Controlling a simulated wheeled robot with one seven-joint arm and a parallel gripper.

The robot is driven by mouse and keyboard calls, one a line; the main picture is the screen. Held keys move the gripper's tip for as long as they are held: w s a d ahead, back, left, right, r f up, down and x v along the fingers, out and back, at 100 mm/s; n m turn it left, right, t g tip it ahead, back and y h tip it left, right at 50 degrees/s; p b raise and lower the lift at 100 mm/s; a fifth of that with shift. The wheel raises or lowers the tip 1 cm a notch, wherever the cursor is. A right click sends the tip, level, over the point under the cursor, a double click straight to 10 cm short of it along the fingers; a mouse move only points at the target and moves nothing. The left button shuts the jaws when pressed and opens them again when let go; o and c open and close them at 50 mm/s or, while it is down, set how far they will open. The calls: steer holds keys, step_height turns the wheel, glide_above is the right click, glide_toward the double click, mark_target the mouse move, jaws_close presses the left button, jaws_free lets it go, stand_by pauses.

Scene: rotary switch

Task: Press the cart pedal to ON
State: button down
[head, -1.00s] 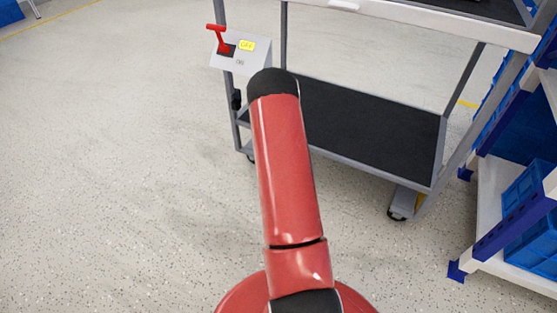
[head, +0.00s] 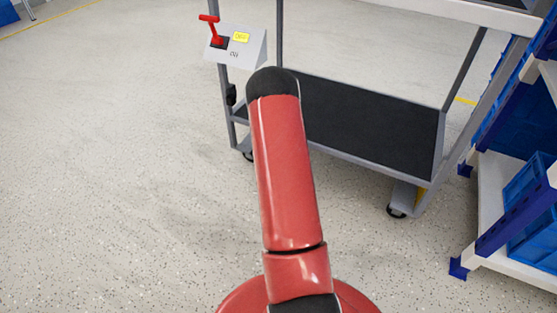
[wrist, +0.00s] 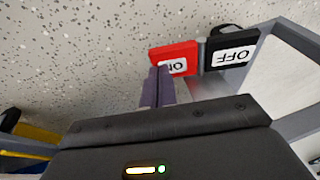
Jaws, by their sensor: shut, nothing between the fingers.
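The cart pedal shows in the wrist view as two plates side by side, a red ON plate (wrist: 173,57) and a black OFF plate (wrist: 231,52). My gripper (wrist: 157,72) is shut and empty, and its fingertips overlap the lower left part of the red plate in the picture. I cannot tell whether they touch it. The cart (head: 360,120) stands ahead in the head view. There my red arm covers part of the cart, and I cannot make out the pedal plates or my gripper.
A grey box (head: 247,47) with a red lever (head: 212,30) and a yellow label is on the cart's left post. A shelf rack with blue bins (head: 530,200) stands close on the right. The speckled floor (head: 110,160) to the left is clear.

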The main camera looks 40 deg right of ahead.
stand_by(0.4)
steer(key=shift+r, duration=0.4)
steer(key=s+r+p, duration=0.3)
steer(key=s+r, duration=0.2)
steer(key=r, duration=0.7)
steer(key=shift+s+a, duration=0.25)
steer(key=shift+a, duration=0.15)
steer(key=s+a+r+n+t+y+p, duration=0.1)
steer(key=s+a+r+n+p, duration=0.15)
steer(key=a+r, duration=0.95)
steer(key=s+a+r+n+t+y+p, duration=0.1)
steer(key=a+r+n+p, duration=0.25)
steer(key=a+r, duration=0.85)
steer(key=s+a+r+n+p, duration=0.1)
steer(key=s+a+r+n, duration=0.3)
steer(key=s, duration=0.5)
steer(key=s+a+r+n+p, duration=0.2)
steer(key=s+a+r+n, duration=0.2)
steer(key=s, duration=0.5)
step_height(320, 180, up, 4)
steer(key=a, duration=0.2)
steer(key=shift+s+a+f+t, duration=0.2)
steer(key=shift+a+f+t, duration=0.05)
steer(key=shift+a+t, duration=0.1)
